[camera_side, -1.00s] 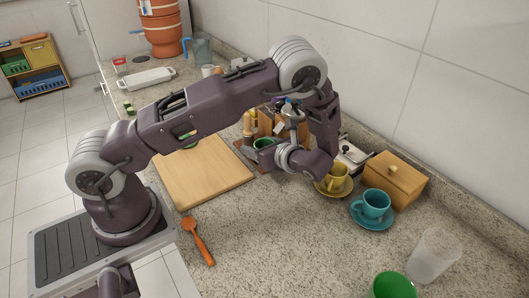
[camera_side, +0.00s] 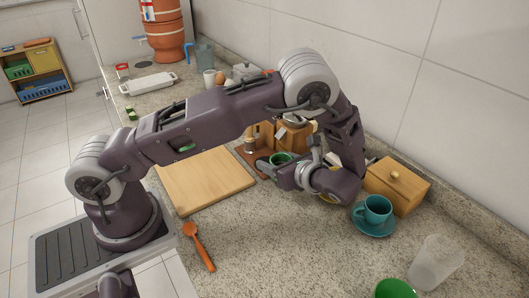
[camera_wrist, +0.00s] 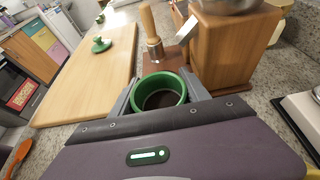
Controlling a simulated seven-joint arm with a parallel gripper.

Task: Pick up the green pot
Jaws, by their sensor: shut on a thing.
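The green pot (camera_wrist: 158,92) is a small round vessel with a thick green rim and dark inside. It sits between the two fingers of my gripper (camera_wrist: 161,98) in the wrist view, and the gripper is shut on it. In the side view the pot (camera_side: 281,159) shows at the end of my gripper (camera_side: 270,168), by the right edge of the cutting board. Its lower part is hidden, so I cannot tell whether it touches the counter.
A wooden cutting board (camera_side: 203,181) lies to the left, with a green knobbed piece (camera_wrist: 101,45) on it. A wooden grinder box (camera_wrist: 232,50) stands close behind the pot. A teal cup (camera_side: 374,209), wooden box (camera_side: 397,184) and clear glass (camera_side: 436,262) stand right.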

